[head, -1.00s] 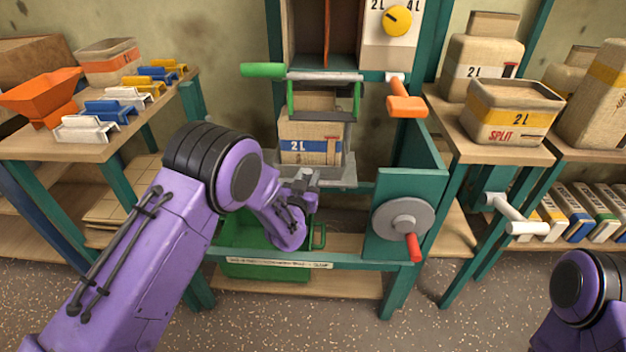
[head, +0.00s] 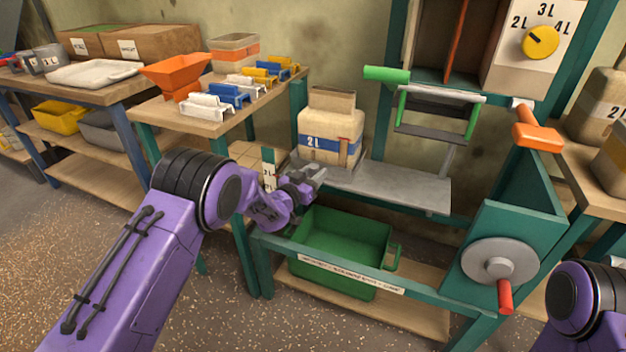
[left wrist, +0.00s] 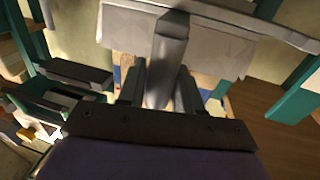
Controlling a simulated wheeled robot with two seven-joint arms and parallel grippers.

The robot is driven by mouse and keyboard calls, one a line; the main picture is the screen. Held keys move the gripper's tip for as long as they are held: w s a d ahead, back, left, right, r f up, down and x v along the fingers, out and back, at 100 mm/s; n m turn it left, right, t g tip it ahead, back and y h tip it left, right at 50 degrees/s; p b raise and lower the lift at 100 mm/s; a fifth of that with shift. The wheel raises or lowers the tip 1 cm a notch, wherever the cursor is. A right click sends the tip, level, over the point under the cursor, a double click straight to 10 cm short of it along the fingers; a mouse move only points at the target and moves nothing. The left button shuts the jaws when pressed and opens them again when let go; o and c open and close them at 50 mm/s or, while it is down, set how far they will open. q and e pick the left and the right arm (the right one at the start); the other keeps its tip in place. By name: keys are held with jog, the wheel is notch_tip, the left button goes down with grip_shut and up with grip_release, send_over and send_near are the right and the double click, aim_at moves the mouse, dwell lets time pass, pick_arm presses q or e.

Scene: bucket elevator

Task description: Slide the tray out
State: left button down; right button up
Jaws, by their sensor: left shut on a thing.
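The grey metal tray (head: 395,188) lies level on the teal stand, below and left of the green-handled gate. A beige 2 L bag (head: 332,138) with a blue label band stands upright on its left part. My left gripper (head: 310,178) is shut on a grey handle at the tray's left front, just below the bag. In the left wrist view a grey bar (left wrist: 168,55) runs between the fingers, with the tray (left wrist: 215,55) beyond it. The fingertip contact is partly hidden. My right gripper is out of view; only part of that arm shows.
A green bin (head: 340,250) stands under the tray. A gate with a green handle (head: 386,74) and an orange lever (head: 537,128) sit above right. A grey crank wheel (head: 498,262) is at right. A side table (head: 200,128) with coloured clips and an orange funnel stands close left.

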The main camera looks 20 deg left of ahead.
pick_arm(q)
jog(key=a, duration=0.2)
jog(key=shift+w+a, duration=0.15)
jog(key=shift+a, duration=0.15)
jog(key=c, duration=0.9)
grip_release()
jog(key=shift+a, duration=0.2)
jog(key=p+v, duration=0.1)
jog(key=v, duration=0.9)
jog(key=shift+s, duration=0.25)
